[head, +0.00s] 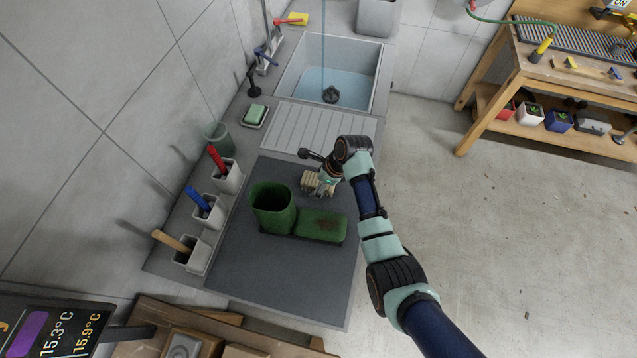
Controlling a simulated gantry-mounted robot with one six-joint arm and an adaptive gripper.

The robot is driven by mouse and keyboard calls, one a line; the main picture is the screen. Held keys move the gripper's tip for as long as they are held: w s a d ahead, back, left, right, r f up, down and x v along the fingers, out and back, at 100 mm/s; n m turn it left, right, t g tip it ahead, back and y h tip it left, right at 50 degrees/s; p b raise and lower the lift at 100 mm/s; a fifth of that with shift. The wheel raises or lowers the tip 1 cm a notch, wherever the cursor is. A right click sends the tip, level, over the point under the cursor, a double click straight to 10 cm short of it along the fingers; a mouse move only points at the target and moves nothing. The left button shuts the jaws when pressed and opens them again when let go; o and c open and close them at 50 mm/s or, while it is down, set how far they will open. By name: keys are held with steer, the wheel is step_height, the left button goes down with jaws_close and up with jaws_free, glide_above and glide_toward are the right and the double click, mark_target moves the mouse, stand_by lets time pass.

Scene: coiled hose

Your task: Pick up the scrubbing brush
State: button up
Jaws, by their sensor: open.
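The scrubbing brush (309,181) appears to be the small beige, ridged block on the dark grey mat (237,270), just behind the green boot. My gripper (322,191) is right beside its right end, pointing down, with its fingers open. The gripper and wrist hide part of the brush. I cannot tell from this view whether the fingers touch it or straddle it.
A green rubber boot (272,208) with a brown-stained foot stands close in front of my gripper. Several grey cups with red, blue and wooden handles line the left wall. A ribbed drainboard (310,128) and a water-filled sink (350,85) lie behind.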

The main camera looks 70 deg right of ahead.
steer(key=shift+f, duration=0.25)
stand_by(0.4)
steer(key=c, duration=1.3)
step_height(320, 180, up, 20)
steer(key=p, duration=0.3)
steer(key=shift+r+p, duration=0.25)
steer(key=shift+p, duration=0.1)
